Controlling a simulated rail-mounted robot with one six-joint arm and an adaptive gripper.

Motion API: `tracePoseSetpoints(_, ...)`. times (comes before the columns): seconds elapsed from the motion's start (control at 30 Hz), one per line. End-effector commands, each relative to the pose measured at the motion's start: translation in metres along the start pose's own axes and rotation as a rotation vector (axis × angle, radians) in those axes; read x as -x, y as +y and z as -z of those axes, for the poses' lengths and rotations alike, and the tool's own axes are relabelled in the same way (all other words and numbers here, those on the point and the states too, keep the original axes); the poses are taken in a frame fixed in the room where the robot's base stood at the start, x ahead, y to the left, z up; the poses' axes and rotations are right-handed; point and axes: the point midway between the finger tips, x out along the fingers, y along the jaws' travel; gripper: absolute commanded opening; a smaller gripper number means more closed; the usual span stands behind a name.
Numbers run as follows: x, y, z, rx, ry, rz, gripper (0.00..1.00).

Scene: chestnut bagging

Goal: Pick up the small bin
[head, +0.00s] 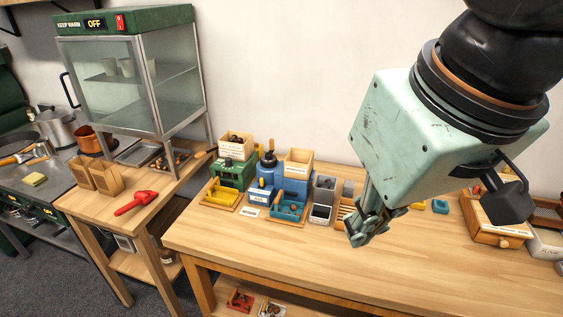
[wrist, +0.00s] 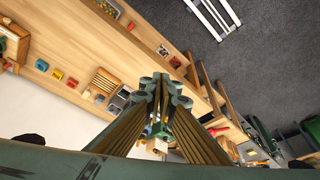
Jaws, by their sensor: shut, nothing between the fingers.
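My gripper (head: 365,232) hangs above the long wooden table, right of the machines, with its fingers pointing down. It is shut and empty; its fingertips also meet in the wrist view (wrist: 163,86). Several small containers could be the small bin, and I cannot tell which one is meant. A grey bin (head: 321,213) stands left of my gripper, apart from it. A yellow tray (head: 211,204) lies before the green machine (head: 232,176), and a blue tray (head: 288,221) before the blue machine (head: 292,190). Wooden boxes sit on both machines.
A slatted wooden rack (head: 345,212) stands close behind my gripper. A wooden box (head: 497,235) is at the right. The table's front strip (head: 300,258) is clear. A glass warming cabinet (head: 130,85) and red scoop (head: 136,203) are on the left table.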

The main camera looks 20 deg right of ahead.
Motion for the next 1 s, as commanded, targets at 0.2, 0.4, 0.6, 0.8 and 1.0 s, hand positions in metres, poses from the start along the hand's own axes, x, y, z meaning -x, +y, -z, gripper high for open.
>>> tracePoseSetpoints(0.2, 0.0, 0.0, 0.0, 0.0, 0.0, 0.0, 0.17)
tracePoseSetpoints(0.4, 0.0, 0.0, 0.0, 0.0, 0.0, 0.0, 0.35)
tracePoseSetpoints(0.6, 0.0, 0.0, 0.0, 0.0, 0.0, 0.0, 0.54)
tracePoseSetpoints(0.8, 0.0, 0.0, 0.0, 0.0, 0.0, 0.0, 0.55)
tracePoseSetpoints(1.0, 0.0002, 0.0002, 0.0021, 0.003, -0.001, 0.0, 0.55)
